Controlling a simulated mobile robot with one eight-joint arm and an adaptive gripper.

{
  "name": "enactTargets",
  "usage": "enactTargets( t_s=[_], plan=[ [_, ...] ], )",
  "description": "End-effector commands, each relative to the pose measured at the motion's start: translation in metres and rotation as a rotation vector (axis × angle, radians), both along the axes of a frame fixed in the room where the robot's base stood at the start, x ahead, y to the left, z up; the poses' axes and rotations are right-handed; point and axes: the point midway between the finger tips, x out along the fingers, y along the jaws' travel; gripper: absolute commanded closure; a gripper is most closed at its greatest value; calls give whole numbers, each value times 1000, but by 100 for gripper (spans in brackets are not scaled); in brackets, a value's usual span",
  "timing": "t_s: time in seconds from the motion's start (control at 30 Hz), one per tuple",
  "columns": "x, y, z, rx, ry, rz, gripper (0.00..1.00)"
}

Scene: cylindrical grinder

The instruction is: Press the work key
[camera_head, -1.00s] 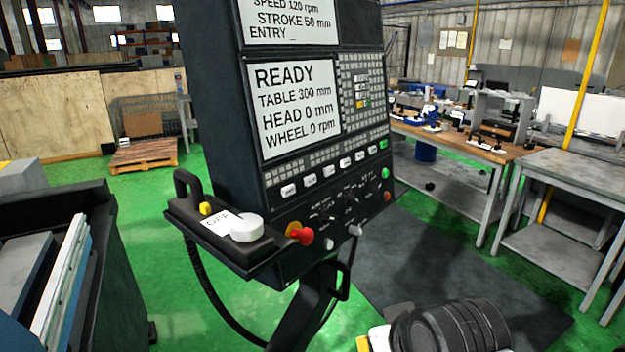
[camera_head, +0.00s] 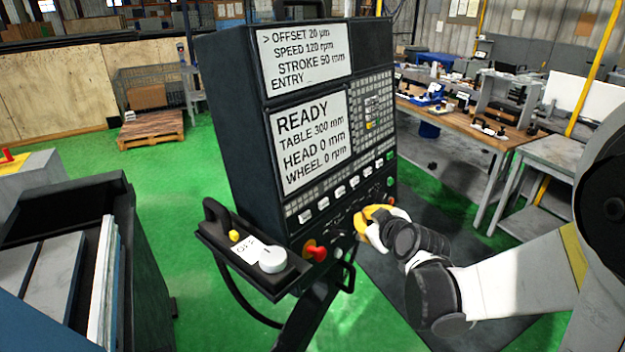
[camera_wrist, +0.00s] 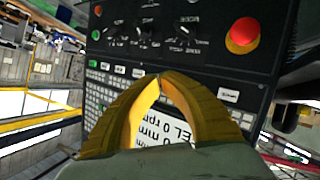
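The control panel (camera_head: 235,110) stands in the middle of the head view. A row of white labelled keys (camera_head: 340,191) runs below its lower screen (camera_head: 310,140); the labels are too small to read, so I cannot tell which is the work key. Part of this row shows in the wrist view (camera_wrist: 228,95), partly hidden behind my fingers. My gripper (camera_head: 366,214) has yellow fingers and is in front of the panel's lower right, near the knobs. In the wrist view its fingertips (camera_wrist: 160,76) come together with nothing between them. I cannot tell whether they touch the panel.
A red stop button (camera_head: 316,252) sticks out at the lower panel and shows in the wrist view (camera_wrist: 244,35). A side shelf (camera_head: 215,238) with a white dial (camera_head: 272,259) juts out left. A grey table (camera_head: 553,153) and wooden workbench (camera_head: 455,112) stand at the right.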

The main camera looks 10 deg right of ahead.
Motion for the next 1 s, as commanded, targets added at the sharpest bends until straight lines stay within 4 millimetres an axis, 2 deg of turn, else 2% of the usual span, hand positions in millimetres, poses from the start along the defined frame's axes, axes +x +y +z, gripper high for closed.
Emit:
enactTargets(
  t_s=[0.57,1.0],
  plan=[
    [8,-1,1,-17,-15,3,100],
    [51,36,-10,-17,-15,6,100]
  ],
)
